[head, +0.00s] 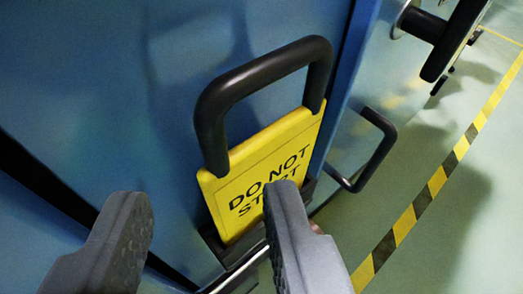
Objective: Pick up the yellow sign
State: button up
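The yellow sign (226,194) has black lettering, with "DO NOT" readable and the line below partly covered. A thick black handle (262,72) arches from its top edge. The sign stands tilted in the picture against a blue panel, its lower edge in a dark holder (228,252). My gripper (206,205) is open, with its two grey fingers apart at the bottom of the view. The right finger overlaps the lower right of the sign in the picture. I cannot tell whether it touches. Nothing is held between the fingers.
The blue panel (90,80) fills the left and back. A black bar handle (372,155) juts out right of the sign, and a larger black lever (450,40) sits at the upper right. Green floor (440,240) with a yellow-black stripe (420,205) lies open at right.

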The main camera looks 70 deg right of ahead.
aim_at(211, 158)
jog(key=b+x, duration=0.1)
jog(key=x, duration=0.2)
jog(key=shift+w+d, duration=0.15)
jog(key=shift+d, duration=0.2)
jog(key=shift+r, duration=0.1)
jog(key=shift+c, duration=0.4)
grip_shut()
